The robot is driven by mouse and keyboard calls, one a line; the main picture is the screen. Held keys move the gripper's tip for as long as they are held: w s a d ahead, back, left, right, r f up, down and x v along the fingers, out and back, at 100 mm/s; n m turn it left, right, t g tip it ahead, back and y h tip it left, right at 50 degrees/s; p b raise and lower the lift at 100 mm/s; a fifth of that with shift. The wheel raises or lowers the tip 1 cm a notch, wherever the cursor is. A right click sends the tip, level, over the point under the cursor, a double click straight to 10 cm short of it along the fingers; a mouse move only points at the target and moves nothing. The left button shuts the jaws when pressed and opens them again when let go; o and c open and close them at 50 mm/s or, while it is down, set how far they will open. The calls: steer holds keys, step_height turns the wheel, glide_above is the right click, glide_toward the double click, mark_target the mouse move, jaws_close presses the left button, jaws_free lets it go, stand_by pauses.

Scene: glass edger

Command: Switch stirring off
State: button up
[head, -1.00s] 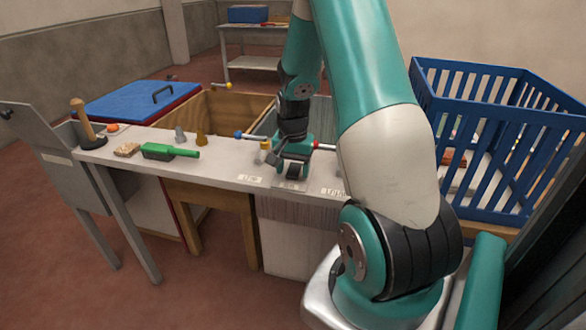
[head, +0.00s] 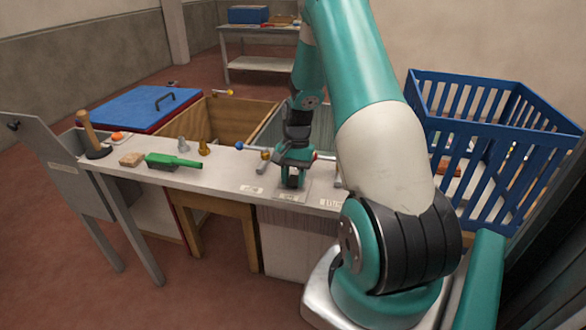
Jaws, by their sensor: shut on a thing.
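My gripper (head: 292,181) points down over the middle of the workbench's front part, just behind the middle of three small white labels (head: 288,196). It is shut on a small control there, which its fingers and body hide. A rod with a blue ball end (head: 239,145) sticks out to the left of my gripper, and a brass-coloured knob (head: 265,154) stands close beside it. A small red part (head: 316,155) shows at its right. The labels are too small to read, so I cannot tell which control is stirring.
A blue crate (head: 495,150) is at right. An open wooden bin (head: 225,118) lies behind.

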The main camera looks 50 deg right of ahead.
steer(key=shift+d+y, duration=0.1)
steer(key=shift+y, duration=0.3)
steer(key=o, duration=0.9)
steer(key=shift+o, duration=0.2)
steer(key=v, duration=1.7)
steer(key=shift+w+r, duration=0.2)
steer(key=shift+w, duration=0.1)
